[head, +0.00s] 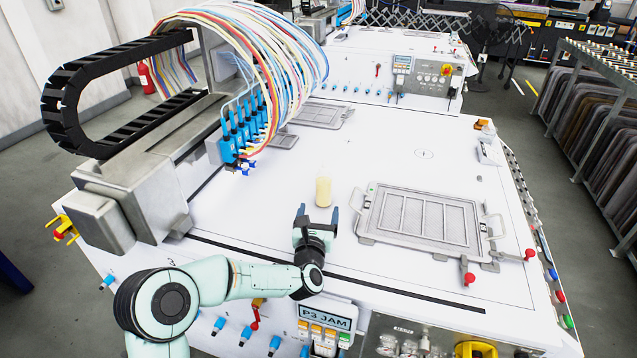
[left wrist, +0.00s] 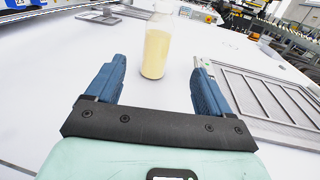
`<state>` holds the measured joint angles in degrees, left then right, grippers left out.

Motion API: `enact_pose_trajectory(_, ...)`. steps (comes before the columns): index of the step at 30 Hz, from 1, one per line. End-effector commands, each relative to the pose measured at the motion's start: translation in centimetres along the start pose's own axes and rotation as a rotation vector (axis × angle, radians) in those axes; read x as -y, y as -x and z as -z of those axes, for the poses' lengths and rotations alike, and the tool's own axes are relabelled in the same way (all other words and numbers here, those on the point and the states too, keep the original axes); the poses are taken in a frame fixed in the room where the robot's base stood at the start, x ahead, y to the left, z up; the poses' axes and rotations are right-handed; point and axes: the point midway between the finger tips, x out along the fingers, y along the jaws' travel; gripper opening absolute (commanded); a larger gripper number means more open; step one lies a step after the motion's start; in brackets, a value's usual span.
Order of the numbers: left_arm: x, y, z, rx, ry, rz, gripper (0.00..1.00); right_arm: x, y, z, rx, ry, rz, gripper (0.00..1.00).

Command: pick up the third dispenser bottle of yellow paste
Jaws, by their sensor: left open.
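A bottle of yellow paste (head: 323,191) stands upright on the white table top, left of the metal frame tray. It also shows in the left wrist view (left wrist: 156,48), beyond and between my fingers. My left gripper (head: 317,217) is open and empty, just short of the bottle on the near side. In the left wrist view its two blue fingers (left wrist: 160,90) point toward the bottle, with a gap between them and it. My right gripper is not in view.
A grey metal frame tray with handles (head: 372,233) lies right of the bottle. Blue nozzles with coloured hoses (head: 240,130) hang from the gantry at the back left. A red-knobbed lever (head: 468,277) stands near the front right. White table around the bottle is clear.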

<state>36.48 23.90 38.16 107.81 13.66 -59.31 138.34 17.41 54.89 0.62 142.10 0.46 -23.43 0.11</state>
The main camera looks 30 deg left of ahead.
Motion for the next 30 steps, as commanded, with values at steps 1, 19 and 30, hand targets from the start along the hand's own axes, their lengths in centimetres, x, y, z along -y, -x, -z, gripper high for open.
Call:
enact_pose_trajectory(1,0.0,-0.5,0.0,0.0,0.002,0.0,0.81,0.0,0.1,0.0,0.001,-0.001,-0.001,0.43)
enact_pose_trajectory(19,0.0,-8.0,0.0,0.0,0.0,0.001,0.81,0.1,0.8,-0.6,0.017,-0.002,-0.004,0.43)
enact_pose_trajectory(30,-0.5,-12.1,-0.2,0.0,0.002,0.0,0.81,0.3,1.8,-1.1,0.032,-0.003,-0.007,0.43)
